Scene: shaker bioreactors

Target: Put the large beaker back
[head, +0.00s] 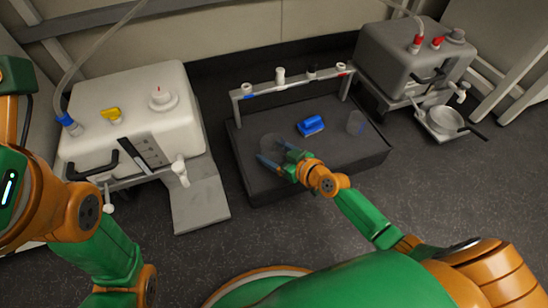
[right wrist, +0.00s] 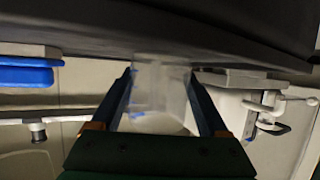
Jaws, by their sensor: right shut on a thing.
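A large clear beaker (head: 270,144) is at the left part of the dark platform (head: 262,182). My right gripper (head: 274,160) is shut on it, one finger on each side. In the right wrist view, which looks upside down, the beaker (right wrist: 160,92) shows see-through between the two blue fingers (right wrist: 160,95). Its base is at or very close to the platform's surface; I cannot tell whether it touches. A smaller clear beaker (head: 356,123) stands at the platform's right side. My left arm shows at the left, but its gripper is out of view.
A blue object (head: 311,125) lies mid-platform. Behind it stands a grey rack (head: 262,88) with several coloured-banded items. A white bioreactor (head: 135,105) is to the left, a grey one (head: 412,60) to the right with a round pan (head: 444,120). The platform's front is mostly bare.

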